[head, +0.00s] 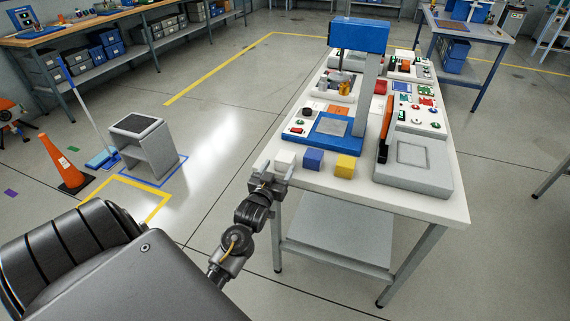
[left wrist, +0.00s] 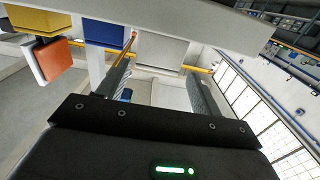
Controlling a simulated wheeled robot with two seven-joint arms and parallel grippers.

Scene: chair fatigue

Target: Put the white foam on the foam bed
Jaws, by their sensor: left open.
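The white foam (head: 285,160) is a small pale cube at the table's near left corner. A blue cube (head: 313,160) and a yellow cube (head: 345,167) stand to its right. My left gripper (head: 268,180) is open just in front of the white foam, at the table edge. In the left wrist view the white foam (left wrist: 161,49) appears between and beyond the open fingers (left wrist: 160,85), with no visible grip. A grey pad on a blue base (head: 334,126) lies under the blue press; a grey recessed fixture (head: 412,153) stands right. I cannot tell which is the foam bed.
The white table (head: 440,207) holds a blue press (head: 359,36), an upright orange part (head: 386,128) and trays of parts. A grey stool (head: 150,148) and an orange cone (head: 62,163) stand on the floor at left. Floor between stool and table is clear.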

